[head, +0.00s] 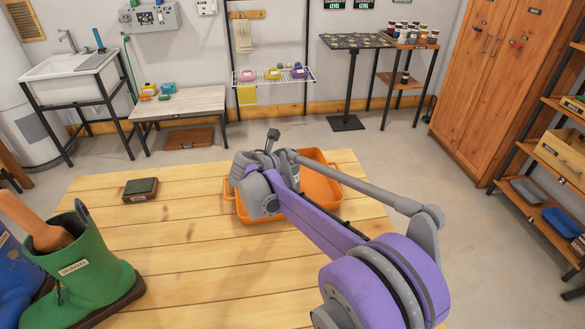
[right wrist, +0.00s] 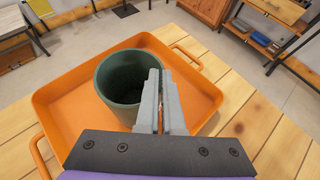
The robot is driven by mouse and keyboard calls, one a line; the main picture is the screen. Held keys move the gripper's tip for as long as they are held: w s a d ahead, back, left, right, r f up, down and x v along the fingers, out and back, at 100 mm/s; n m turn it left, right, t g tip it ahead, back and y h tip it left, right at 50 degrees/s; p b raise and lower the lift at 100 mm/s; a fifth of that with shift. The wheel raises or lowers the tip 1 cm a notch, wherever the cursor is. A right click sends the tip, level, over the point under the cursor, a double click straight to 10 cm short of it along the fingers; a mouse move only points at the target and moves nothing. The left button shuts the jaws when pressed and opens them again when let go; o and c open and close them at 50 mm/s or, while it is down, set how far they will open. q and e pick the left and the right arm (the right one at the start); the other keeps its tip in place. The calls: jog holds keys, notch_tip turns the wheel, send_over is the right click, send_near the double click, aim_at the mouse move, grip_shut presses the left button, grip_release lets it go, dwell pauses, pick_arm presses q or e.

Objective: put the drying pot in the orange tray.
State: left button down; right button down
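The drying pot (right wrist: 122,88) is dark green, round and open-topped. In the right wrist view it appears upright within the orange tray's walls; whether its base touches the tray floor is unclear. The orange tray (right wrist: 62,118) has a handle at each end. It sits on the wooden table and also shows in the head view (head: 322,188), partly behind my right arm. My right gripper (right wrist: 161,84) has its fingers close together at the pot's near right rim, with the wall apparently pinched between them. In the head view my arm hides the pot. My left gripper is not seen.
A green boot (head: 90,268) with a wooden insert stands at the table's (head: 190,250) left front, beside a blue boot (head: 14,275). The middle of the table is clear.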

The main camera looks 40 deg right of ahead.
jog(key=shift+f, duration=1.1)
jog(key=c, duration=1.1)
grip_release()
jog(key=shift+o, duration=0.2)
